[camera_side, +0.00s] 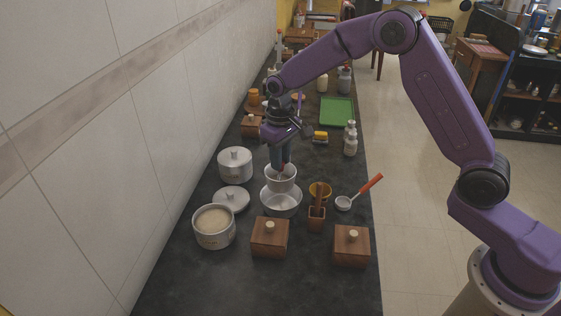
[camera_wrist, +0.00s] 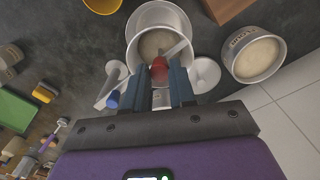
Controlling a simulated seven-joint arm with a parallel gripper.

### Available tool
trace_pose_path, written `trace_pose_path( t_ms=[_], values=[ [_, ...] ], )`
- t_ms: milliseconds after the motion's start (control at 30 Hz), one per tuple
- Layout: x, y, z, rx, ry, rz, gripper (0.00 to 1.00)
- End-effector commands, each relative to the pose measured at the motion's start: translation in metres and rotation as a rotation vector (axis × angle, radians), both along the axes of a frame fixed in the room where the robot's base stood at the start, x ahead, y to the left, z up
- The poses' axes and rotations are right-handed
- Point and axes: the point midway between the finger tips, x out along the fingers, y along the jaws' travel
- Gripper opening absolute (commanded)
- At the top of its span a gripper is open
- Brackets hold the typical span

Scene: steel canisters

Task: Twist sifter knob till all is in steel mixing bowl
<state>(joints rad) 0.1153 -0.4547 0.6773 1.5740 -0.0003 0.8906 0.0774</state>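The sifter (camera_side: 281,185) is a small metal cup that stands over the wide steel mixing bowl (camera_side: 280,206). In the wrist view the sifter (camera_wrist: 186,50) holds pale powder, and the bowl's rim (camera_wrist: 153,8) shows beyond it. A red knob (camera_wrist: 160,72) on a metal bar sits above the sifter's mouth. My gripper (camera_side: 281,166) points down over the sifter. In the wrist view my gripper (camera_wrist: 162,76) has its fingers on both sides of the red knob and appears shut on it. The powder inside the bowl is hidden.
An open canister (camera_side: 214,236) of pale powder, a loose lid (camera_side: 232,198) and a lidded canister (camera_side: 235,166) stand left. Wooden boxes (camera_side: 269,239) (camera_side: 351,247) stand in front. The tiled wall borders the left.

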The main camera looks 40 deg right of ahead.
Motion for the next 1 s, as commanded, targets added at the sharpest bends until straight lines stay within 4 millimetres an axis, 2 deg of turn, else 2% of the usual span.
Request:
trace_pose_path(
  t_ms=[133,400,567,833,1000],
  values=[
    [0.0000,0.0003,0.0003,0.000,-0.001,0.048,0.13],
    [0.0001,0.0004,0.0005,0.000,-0.001,0.299,0.13],
    [0.0001,0.0004,0.0006,0.000,-0.001,0.361,0.13],
    [0.0002,0.0005,0.0007,0.000,-0.001,0.612,0.13],
    [0.0003,0.0004,0.0008,0.001,-0.002,0.681,0.13]
  ],
)
